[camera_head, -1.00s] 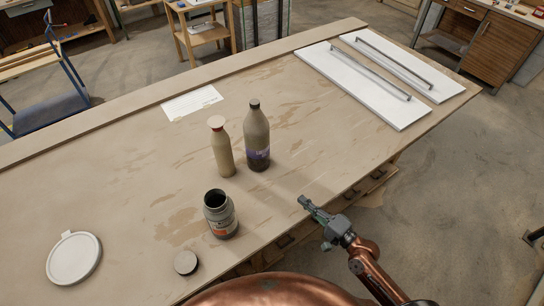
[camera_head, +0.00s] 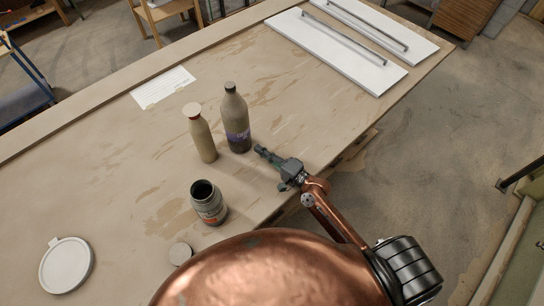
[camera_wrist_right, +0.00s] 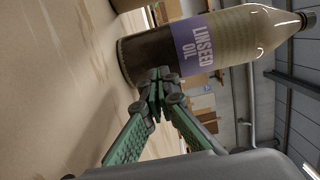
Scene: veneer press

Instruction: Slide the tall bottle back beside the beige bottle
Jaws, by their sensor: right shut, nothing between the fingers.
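The tall bottle (camera_head: 236,120) stands upright on the table, dark-capped, with a purple label. In the right wrist view the tall bottle (camera_wrist_right: 210,50) fills the upper part and its label reads "LINSEED OIL". The beige bottle (camera_head: 202,136), with a pale reddish cap, stands just left of it and a little nearer to me. My right gripper (camera_head: 260,150) is shut and empty, low beside the tall bottle's near right side. In the right wrist view its fingertips (camera_wrist_right: 158,82) meet in front of the bottle's lower part; I cannot tell whether they touch it. My left gripper is out of view.
A round white lid (camera_head: 66,265) lies at left. A paper sheet (camera_head: 163,87) and white panels with metal bars (camera_head: 335,50) lie farther back.

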